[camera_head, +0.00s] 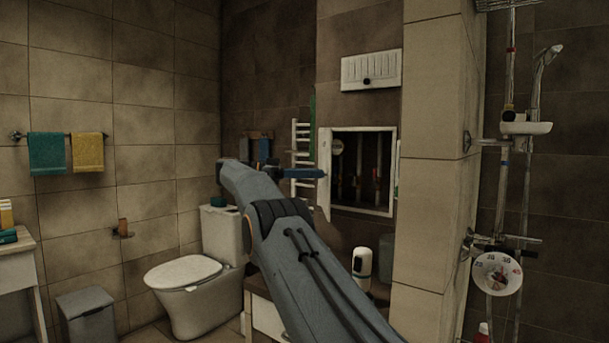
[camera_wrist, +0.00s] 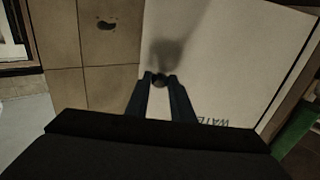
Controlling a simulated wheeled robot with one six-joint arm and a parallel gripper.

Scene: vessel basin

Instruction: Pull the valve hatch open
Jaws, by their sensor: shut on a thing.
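The valve hatch door (camera_head: 324,202) is white and stands swung out to the left of its opening, seen nearly edge-on in the head view. Behind it, the white-framed opening (camera_head: 393,170) shows dark pipes and valves inside. In the wrist view the door face (camera_wrist: 226,62) fills much of the picture, with upside-down lettering that starts "WATE". My gripper (camera_head: 322,173) reaches the door from the left. In the wrist view its two blue fingers (camera_wrist: 160,82) are shut on a small dark round knob (camera_wrist: 160,78) on the door. The fingers partly hide the knob.
A wall pillar (camera_head: 432,130) stands right of the opening, with a shower set beyond it. A white towel rail (camera_head: 301,150) is left of the door. Below are a toilet (camera_head: 186,273), a cabinet and a white dispenser (camera_head: 361,268). A white panel (camera_head: 371,70) hangs above.

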